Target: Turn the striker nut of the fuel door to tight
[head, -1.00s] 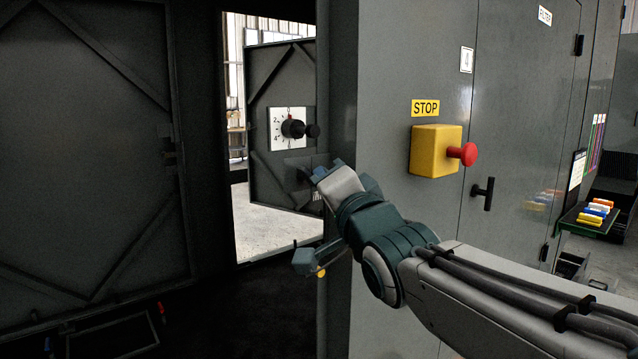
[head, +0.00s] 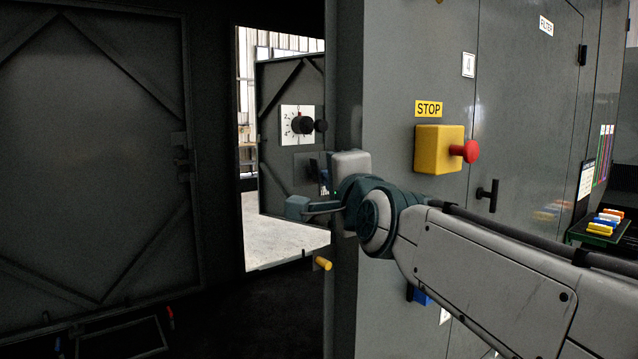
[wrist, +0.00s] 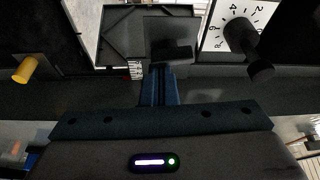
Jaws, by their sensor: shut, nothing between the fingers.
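The open dark door (head: 285,75) carries a white numbered dial plate (head: 288,125) with a black knob (head: 302,125). The dial plate (wrist: 216,30) and knob (wrist: 243,38) also show at the upper right of the wrist view. Below the dial is a dark plate (wrist: 160,27) with a dark block (wrist: 172,52) in front of it. A small striped piece (wrist: 134,69) sits left of my fingers. I cannot tell which part is the striker nut. My gripper (wrist: 158,72) is shut and empty, its fingertips close below the dark block in the picture; contact cannot be told.
A yellow peg (head: 322,263) sticks out by the doorway edge, left of my gripper in the wrist view (wrist: 26,69). The grey cabinet wall (head: 390,60) stands right of the opening, with a yellow stop box (head: 432,150), red button (head: 470,151) and black handle (head: 488,195).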

